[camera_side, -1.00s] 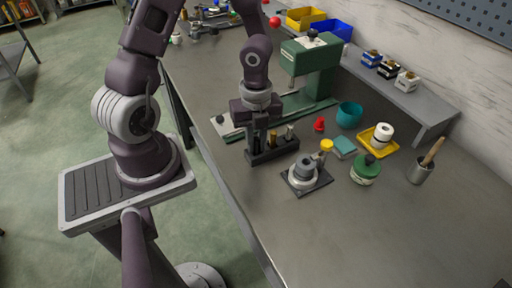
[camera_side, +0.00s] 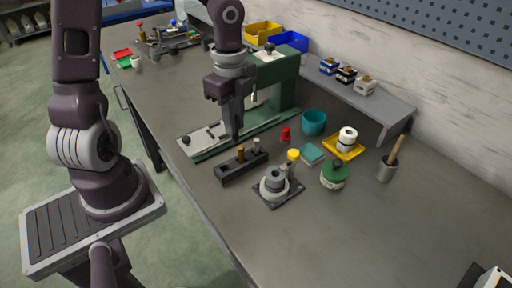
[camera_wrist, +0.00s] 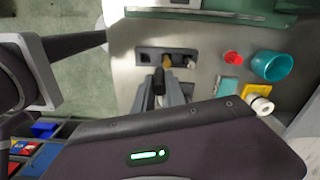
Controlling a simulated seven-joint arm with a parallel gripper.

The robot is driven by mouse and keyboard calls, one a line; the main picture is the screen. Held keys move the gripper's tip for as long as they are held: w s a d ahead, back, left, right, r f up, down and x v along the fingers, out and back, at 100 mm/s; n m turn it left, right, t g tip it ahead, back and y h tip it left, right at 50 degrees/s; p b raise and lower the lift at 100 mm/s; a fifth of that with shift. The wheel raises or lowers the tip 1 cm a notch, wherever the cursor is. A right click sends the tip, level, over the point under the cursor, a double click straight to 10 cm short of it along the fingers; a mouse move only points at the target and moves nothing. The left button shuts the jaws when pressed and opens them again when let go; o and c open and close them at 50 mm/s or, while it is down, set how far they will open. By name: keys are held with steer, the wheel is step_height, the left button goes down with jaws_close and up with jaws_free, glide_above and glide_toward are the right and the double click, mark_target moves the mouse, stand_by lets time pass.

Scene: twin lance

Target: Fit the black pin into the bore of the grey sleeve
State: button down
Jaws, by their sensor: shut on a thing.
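My gripper (camera_side: 235,132) is shut on the black pin (camera_wrist: 158,86), which shows dark between the two fingers in the wrist view. In the side view the fingers hang above the left part of the dark rack (camera_side: 228,174), and the pin is hard to tell from them. The grey sleeve (camera_side: 273,182) stands upright on a dark square plate (camera_side: 264,197), to the right of and nearer than my gripper. Its dark opening faces up. The sleeve is not visible in the wrist view.
The rack holds a brass pin (camera_side: 240,153) and a pale-topped pin (camera_side: 256,146). A yellow-topped item (camera_side: 293,155) stands close behind the sleeve. A green press (camera_side: 280,80), teal cup (camera_side: 313,122) and green jar (camera_side: 334,176) stand around.

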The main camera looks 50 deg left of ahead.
steer(key=w+d+n, duration=0.1)
steer(key=w+n, duration=0.8)
steer(key=n, duration=0.5)
steer(key=shift+m, duration=0.7)
steer(key=f, duration=0.3)
steer(key=w+d+f, duration=0.1)
steer(key=f, duration=0.3)
steer(key=d+f, duration=0.1)
steer(key=f, duration=0.2)
steer(key=shift+w+d+f, duration=0.2)
steer(key=shift+w+f, duration=0.05)
steer(key=shift+f, duration=0.15)
steer(key=shift+f, duration=0.15)
steer(key=c, duration=1.4)
jaws_free()
